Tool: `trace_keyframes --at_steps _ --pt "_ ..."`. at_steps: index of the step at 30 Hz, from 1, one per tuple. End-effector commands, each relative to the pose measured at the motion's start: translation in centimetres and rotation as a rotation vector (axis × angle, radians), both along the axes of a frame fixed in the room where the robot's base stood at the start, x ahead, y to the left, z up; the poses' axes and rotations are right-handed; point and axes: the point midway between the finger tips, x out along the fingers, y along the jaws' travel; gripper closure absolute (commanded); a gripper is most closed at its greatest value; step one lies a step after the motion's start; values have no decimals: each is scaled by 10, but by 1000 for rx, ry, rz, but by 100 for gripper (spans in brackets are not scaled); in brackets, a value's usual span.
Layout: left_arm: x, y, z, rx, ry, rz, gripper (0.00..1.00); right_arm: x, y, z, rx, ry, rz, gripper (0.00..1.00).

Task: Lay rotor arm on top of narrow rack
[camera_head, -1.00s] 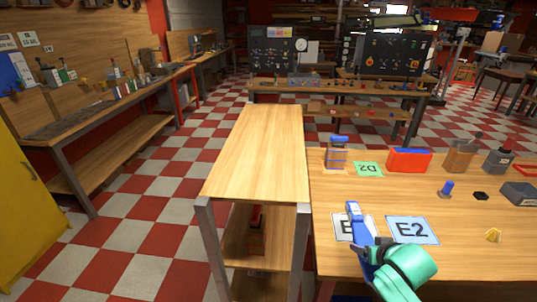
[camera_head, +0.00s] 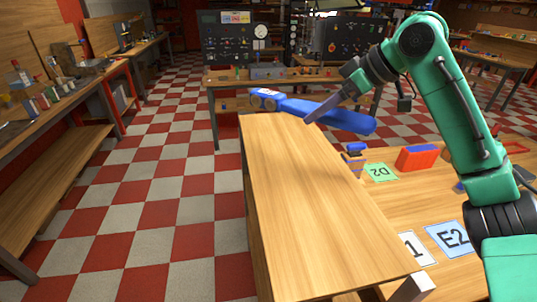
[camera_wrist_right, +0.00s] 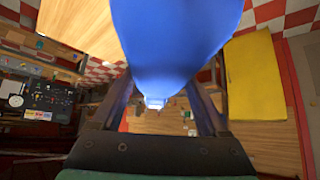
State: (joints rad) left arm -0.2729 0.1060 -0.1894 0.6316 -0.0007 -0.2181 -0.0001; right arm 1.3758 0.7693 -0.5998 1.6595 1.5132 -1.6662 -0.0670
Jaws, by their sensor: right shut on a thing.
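The blue rotor arm (camera_head: 345,118) is held in the air above the far end of the narrow rack in the head view. My right gripper (camera_head: 312,118) is shut on it near its middle. The rotor arm also fills the upper middle of the right wrist view (camera_wrist_right: 175,40), between the two fingers (camera_wrist_right: 165,105). The narrow rack (camera_head: 300,200) has a bare, light wooden top. I cannot tell the exact gap between the rotor arm and the rack top. My left gripper is not in view.
A worktable (camera_head: 400,215) stands right of the rack, with a green D2 card (camera_head: 381,172), a blue E2 card (camera_head: 450,238) and a red-orange box (camera_head: 417,157). A long bench (camera_head: 60,120) is at the left. Checkered floor (camera_head: 190,190) is clear between.

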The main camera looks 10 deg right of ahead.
Motion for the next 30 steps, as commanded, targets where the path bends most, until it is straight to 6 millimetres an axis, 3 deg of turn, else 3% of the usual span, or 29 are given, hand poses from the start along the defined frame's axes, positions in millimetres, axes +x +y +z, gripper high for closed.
trace_keyframes --at_steps 2,7,12,15,19,24,30 --pt "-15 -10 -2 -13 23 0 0 -1 -2 -14 -2 4 -2 100" --pt "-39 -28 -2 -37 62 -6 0 -2 -3 -69 -4 9 -3 100" --pt "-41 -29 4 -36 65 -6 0 -3 -3 -123 -2 7 -2 100" --pt "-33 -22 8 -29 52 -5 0 -3 -2 -145 0 4 0 100" --pt "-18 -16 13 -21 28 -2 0 -3 -3 -165 0 4 -2 100" --pt "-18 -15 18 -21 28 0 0 -3 -3 -194 1 2 -1 100" --pt "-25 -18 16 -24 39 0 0 -3 -3 -197 1 -1 -1 100"
